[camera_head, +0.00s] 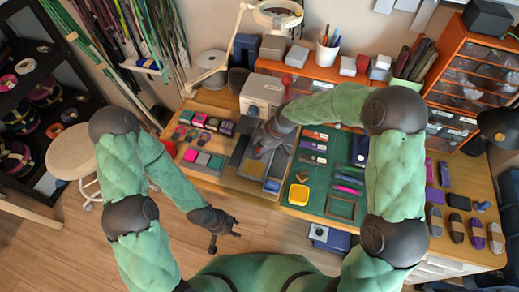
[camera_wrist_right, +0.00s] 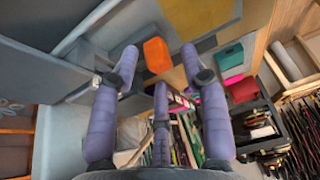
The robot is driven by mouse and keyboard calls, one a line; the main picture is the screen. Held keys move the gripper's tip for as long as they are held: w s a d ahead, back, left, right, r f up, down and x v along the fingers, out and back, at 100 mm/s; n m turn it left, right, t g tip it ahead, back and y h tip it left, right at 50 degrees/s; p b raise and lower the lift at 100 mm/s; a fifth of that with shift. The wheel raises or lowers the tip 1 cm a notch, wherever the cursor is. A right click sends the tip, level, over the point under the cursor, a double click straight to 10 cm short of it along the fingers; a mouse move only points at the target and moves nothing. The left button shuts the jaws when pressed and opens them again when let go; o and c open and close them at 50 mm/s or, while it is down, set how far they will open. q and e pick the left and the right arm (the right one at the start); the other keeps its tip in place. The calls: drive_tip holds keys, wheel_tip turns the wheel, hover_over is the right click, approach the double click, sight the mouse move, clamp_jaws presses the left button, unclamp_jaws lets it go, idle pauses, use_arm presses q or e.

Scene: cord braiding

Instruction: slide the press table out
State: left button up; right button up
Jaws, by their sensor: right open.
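The press is a white-and-grey machine (camera_head: 262,92) at the back of the bench, left of the green mat. A grey tray-like part with a tan patch, which looks like the press table (camera_head: 252,168), lies in front of it. My right gripper (camera_head: 262,150) is over this part, close to the press; contact cannot be told. In the right wrist view its purple fingers (camera_wrist_right: 160,85) are spread and empty. An orange block (camera_wrist_right: 157,55) shows beyond them, near a yellow patch (camera_wrist_right: 207,43) and grey panels. My left gripper (camera_head: 225,232) hangs over the floor, fingers apart and empty.
A green cutting mat (camera_head: 300,187) with tools and a yellow item lies right of the press. Coloured blocks (camera_head: 204,158) lie to its left. A round stool (camera_head: 72,152) stands at far left. The floor in front of the bench's left part is clear.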

drive_tip(key=shift+a+f, duration=0.2)
drive_tip(key=shift+f, duration=0.25)
